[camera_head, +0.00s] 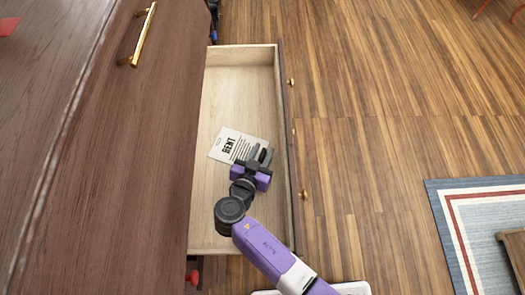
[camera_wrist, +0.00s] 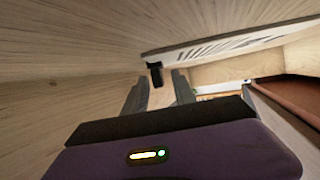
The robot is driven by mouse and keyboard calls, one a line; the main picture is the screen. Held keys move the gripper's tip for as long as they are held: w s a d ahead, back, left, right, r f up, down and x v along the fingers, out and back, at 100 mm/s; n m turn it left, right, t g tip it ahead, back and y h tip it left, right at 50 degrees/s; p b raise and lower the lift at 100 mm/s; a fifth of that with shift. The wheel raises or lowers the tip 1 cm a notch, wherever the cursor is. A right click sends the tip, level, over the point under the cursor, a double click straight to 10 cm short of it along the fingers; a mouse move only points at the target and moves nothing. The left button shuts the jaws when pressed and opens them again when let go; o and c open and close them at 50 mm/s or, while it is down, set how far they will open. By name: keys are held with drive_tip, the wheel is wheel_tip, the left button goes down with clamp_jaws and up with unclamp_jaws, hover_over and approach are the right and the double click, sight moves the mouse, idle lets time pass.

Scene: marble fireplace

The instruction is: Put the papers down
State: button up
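The papers (camera_head: 238,146), a white sheet with dark bold print, are inside the open drawer, over its pale floor (camera_head: 225,95). My gripper (camera_head: 261,154) is low inside the drawer, at the right edge of the papers. Its two fingers are apart. In the wrist view the papers (camera_wrist: 230,42) show nearly edge-on as a white strip beyond the fingers (camera_wrist: 158,82). A small black piece (camera_wrist: 156,73) shows at their near end, in line with the gap between the fingers. I cannot tell whether the papers touch the drawer floor or the fingers.
The drawer's right front panel (camera_head: 290,150) with brass knobs stands close to my gripper. Wooden floor (camera_head: 390,110) lies open to the right, with a blue-edged rug (camera_head: 480,220).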

idle(0.3)
drive_tip(key=v, duration=1.2)
idle(0.3)
